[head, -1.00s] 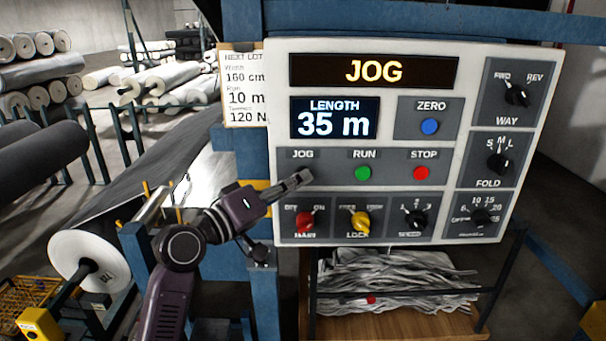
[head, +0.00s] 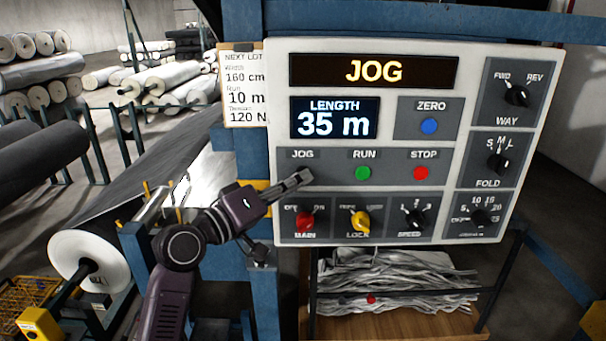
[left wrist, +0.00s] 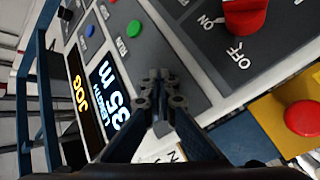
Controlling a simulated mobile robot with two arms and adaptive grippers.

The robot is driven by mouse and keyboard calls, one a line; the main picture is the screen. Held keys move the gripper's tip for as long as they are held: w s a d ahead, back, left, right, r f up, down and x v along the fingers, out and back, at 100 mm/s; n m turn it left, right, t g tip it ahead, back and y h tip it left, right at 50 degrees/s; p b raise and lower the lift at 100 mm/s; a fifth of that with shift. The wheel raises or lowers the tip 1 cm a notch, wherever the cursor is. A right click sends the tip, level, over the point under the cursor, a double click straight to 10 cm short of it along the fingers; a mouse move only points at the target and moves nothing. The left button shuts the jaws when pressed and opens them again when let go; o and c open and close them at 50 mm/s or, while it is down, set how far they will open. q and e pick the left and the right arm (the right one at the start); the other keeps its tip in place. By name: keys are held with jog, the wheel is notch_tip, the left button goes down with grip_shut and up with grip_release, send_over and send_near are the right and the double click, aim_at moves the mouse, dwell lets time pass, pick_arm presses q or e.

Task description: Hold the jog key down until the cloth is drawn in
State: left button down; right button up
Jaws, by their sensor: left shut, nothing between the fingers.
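The control panel (head: 378,150) fills the right half of the head view. Its top display (head: 373,71) reads JOG and its length display (head: 334,118) reads 35 m. My left gripper (head: 303,177) is shut and empty, with its fingertips at the panel just under the JOG label. The jog key itself is hidden behind the fingertips. In the left wrist view the shut fingers (left wrist: 160,82) also lie against the panel. Grey cloth (head: 140,170) runs from the back to a white-ended roll (head: 76,263) at the left. Crumpled grey cloth (head: 395,280) lies below the panel.
The green RUN button (head: 363,173), red STOP button (head: 421,173) and red MAIN knob (head: 305,221) are close to the fingertips. A blue post (head: 264,300) stands beside my arm. A red button on a yellow box (left wrist: 303,118) shows in the left wrist view.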

dwell(0.3)
pick_arm(q)
jog(key=shift+s+p, duration=0.3)
jog(key=shift+s, duration=0.5)
jog(key=shift+s+f, duration=0.1)
jog(key=s+p, duration=0.2)
jog(key=s, duration=0.2)
jog(key=shift+s, duration=0.4)
